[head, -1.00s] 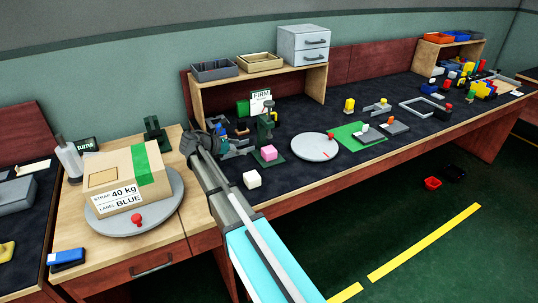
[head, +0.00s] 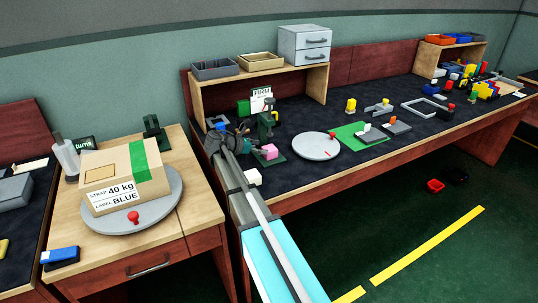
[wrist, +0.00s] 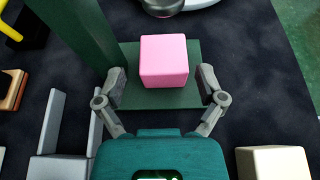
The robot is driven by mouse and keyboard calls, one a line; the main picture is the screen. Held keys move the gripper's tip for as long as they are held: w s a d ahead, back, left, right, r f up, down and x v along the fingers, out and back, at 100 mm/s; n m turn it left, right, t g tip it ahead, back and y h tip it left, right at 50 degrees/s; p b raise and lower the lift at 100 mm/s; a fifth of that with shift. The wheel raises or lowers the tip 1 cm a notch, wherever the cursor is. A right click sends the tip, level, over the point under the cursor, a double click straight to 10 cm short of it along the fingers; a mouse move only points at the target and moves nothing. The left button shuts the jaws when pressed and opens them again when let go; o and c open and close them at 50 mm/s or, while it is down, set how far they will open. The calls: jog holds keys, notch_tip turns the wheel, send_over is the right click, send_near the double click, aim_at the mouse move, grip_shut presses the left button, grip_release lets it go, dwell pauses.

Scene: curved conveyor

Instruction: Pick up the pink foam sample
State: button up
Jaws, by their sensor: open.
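The pink foam sample (head: 269,151) is a small cube on the green base plate of a press-like stand (head: 265,128). In the wrist view the pink cube (wrist: 164,58) sits near the middle of the plate (wrist: 150,98), beside the stand's green upright (wrist: 78,28). My gripper (wrist: 163,80) is open, with one finger to each side of the cube's near part. The fingers appear apart from the cube, and nothing is held. In the head view my gripper (head: 246,143) is just left of the cube, partly hidden among dark parts.
A white block (head: 253,176) lies near the bench's front edge, close to my arm; a pale block (wrist: 273,163) shows at lower right in the wrist view. A grey forked part (wrist: 58,140) lies left. A round grey plate (head: 316,146) stands right of the stand.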

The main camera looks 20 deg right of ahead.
aim_at(272, 147)
jog(key=shift+s+f+b+x, duration=0.15)
jog(key=shift+b+x, duration=0.4)
jog(key=shift+x, duration=0.45)
jog(key=shift+s+f+b+x, duration=0.15)
jog(key=shift+b+x, duration=0.35)
jog(key=shift+x, duration=0.45)
jog(key=shift+w+d+f, duration=0.1)
jog(key=shift+d+f, duration=0.05)
jog(key=shift+d, duration=0.35)
jog(key=c, duration=0.5)
jog(key=shift+c, duration=0.3)
jog(key=shift+r, duration=0.2)
